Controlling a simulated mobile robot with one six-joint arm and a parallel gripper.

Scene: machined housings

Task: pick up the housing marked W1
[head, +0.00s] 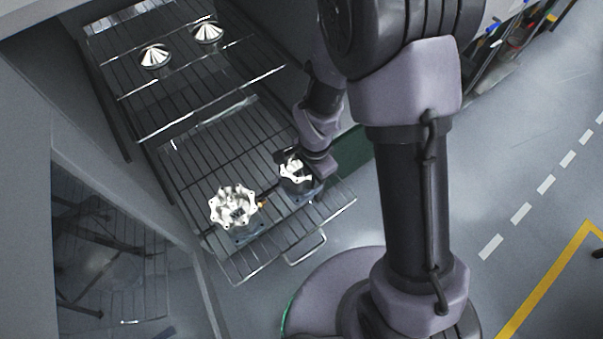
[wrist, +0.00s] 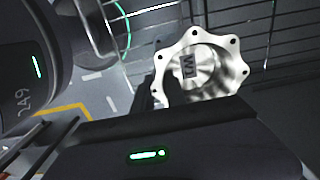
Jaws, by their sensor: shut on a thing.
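The housing marked W1 (wrist: 208,68) is a shiny metal part with a scalloped, holed flange; its dark W1 label faces my wrist camera. In the head view I take it to be the right-hand housing (head: 290,171) at the front of the wire shelf, partly hidden by my wrist. My gripper (head: 303,166) is shut on it; in the wrist view a dark finger (wrist: 147,96) lies against its left side, and the gripper body hides its lower edge. I cannot tell whether it is resting or raised.
Another scalloped housing (head: 232,206) stands on the same wire shelf (head: 275,254), just left of W1. Two cone-shaped metal parts (head: 155,56) (head: 208,31) sit farther back on the rack. Grey walls close in on the left. Open floor (head: 530,130) lies to the right.

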